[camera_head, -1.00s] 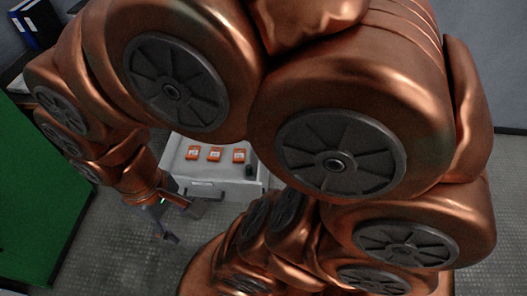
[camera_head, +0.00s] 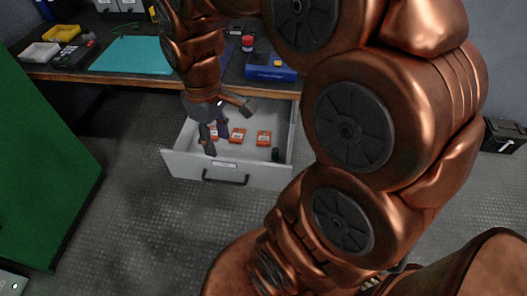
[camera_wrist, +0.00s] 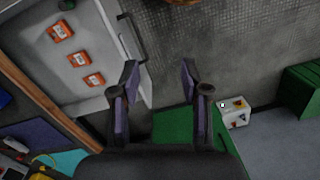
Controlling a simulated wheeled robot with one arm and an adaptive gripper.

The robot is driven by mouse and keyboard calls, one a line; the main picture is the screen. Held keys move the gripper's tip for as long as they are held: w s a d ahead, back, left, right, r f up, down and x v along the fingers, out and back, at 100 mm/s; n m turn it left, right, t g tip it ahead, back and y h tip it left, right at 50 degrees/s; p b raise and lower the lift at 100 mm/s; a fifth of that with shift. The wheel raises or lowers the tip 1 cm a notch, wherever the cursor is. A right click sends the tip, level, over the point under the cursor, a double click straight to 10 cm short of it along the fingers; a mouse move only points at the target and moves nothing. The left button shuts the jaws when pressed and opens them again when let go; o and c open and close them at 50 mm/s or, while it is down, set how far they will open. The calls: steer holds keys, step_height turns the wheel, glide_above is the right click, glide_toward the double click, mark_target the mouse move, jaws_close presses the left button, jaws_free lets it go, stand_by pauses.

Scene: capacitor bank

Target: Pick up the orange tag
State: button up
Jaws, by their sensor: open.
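Several orange tags lie in an open white drawer (camera_head: 190,165) under the workbench. In the head view one tag (camera_head: 264,138) is on the right, one (camera_head: 238,135) in the middle, and one (camera_head: 214,132) is partly hidden by my gripper. The wrist view shows three tags, at the top (camera_wrist: 61,32), the middle (camera_wrist: 79,59) and the bottom (camera_wrist: 94,80). My gripper (camera_head: 216,143) is open and empty, over the left part of the drawer. In the wrist view my fingers (camera_wrist: 158,78) are apart, and the tags lie to their left.
A small dark cylinder (camera_head: 275,155) lies in the drawer's right front. The drawer handle (camera_head: 226,179) faces the open floor. The workbench (camera_head: 130,76) above holds a teal mat (camera_head: 131,55) and a blue box (camera_head: 270,68). A green panel (camera_head: 40,160) stands at the left.

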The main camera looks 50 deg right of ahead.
steer(key=w+d+f+n+b, duration=0.2)
steer(key=w+d+f+b, duration=0.75)
steer(key=d+f, duration=0.3)
steer(key=n+t+b, duration=0.1)
steer(key=n+b, duration=0.1)
steer(key=b, duration=0.7)
glide_above(264, 142)
steer(key=f, duration=1.2)
steer(key=shift+w, duration=0.25)
steer(key=shift+s+a+f+b, duration=0.15)
steer(key=shift+f+b, duration=0.6)
steer(key=shift+f, duration=1.15)
steer(key=shift+s+f+b, duration=0.1)
steer(key=shift+f+b, duration=0.6)
steer(key=shift+f, duration=1.2)
jaws_close()
